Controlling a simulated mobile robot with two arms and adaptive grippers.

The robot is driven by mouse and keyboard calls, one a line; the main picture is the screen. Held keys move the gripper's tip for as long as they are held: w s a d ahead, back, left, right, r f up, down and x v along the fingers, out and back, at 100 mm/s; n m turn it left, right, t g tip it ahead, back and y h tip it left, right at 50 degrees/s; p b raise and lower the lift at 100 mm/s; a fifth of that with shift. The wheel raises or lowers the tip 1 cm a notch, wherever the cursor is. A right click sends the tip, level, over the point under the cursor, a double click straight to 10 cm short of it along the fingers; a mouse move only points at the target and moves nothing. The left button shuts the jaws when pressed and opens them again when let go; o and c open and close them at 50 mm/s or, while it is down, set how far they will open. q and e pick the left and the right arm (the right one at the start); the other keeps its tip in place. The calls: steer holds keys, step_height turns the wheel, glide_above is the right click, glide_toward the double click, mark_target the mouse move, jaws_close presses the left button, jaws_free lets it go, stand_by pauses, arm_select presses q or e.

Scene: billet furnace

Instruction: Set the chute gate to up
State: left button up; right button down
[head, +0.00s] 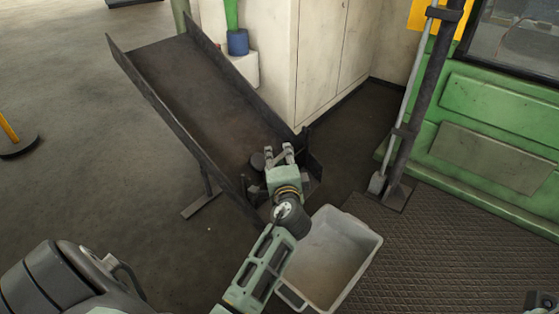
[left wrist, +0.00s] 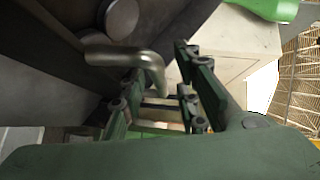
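The chute (head: 190,90) is a dark sloping trough in the head view, running down from upper left to its low end by my left gripper (head: 278,152). The gate's plate at the low end is partly hidden by that gripper, so its height is hard to tell. In the left wrist view, a bent metal handle (left wrist: 130,58) crosses in front of my left gripper (left wrist: 155,95). Its bent end hangs between the two green fingers, which stand apart. Round billet ends (left wrist: 122,18) show behind it. In the head view, parts of my right arm show at the lower right corner.
A grey bin (head: 340,250) stands on the floor below the chute's low end. A pale cabinet (head: 320,60) is close behind the chute. A green machine (head: 490,120) with a dark post (head: 420,95) stands to the right. The floor left of the chute is mostly clear.

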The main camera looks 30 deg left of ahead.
arm_select(q)
steer(key=shift+w+a, duration=0.15)
steer(key=shift+c, duration=0.2)
jaws_close()
stand_by(0.3)
